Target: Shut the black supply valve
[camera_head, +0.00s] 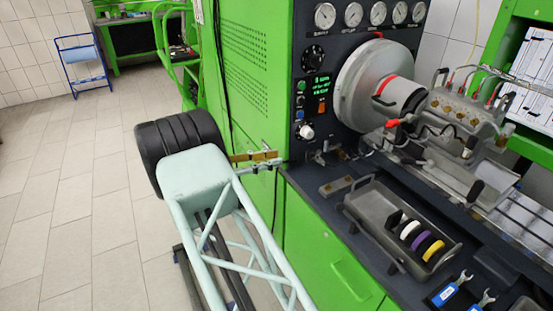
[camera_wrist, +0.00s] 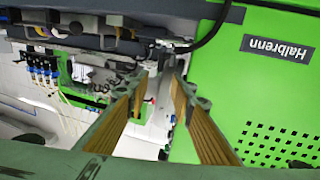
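I cannot pick out the black supply valve with certainty in either view. A round black knob (camera_head: 313,58) sits on the dark control panel below the gauges, but I cannot tell whether it is a valve. My gripper (camera_head: 277,158) is beside the green cabinet's front left corner in the head view, with its brass-coloured pads partly showing. In the wrist view my gripper (camera_wrist: 161,76) has its two fingers apart, with nothing held between them. Behind the fingertips are blurred, dark and grey machine parts that I cannot name.
The green cabinet (camera_head: 245,60) stands close to my arm; its wall (camera_wrist: 275,100) fills the wrist view's right. A grey tray (camera_head: 375,225) with several coloured rings and two wrenches (camera_head: 468,290) lie on the bench. A silver drum (camera_head: 365,75) stands behind. Floor is clear at left.

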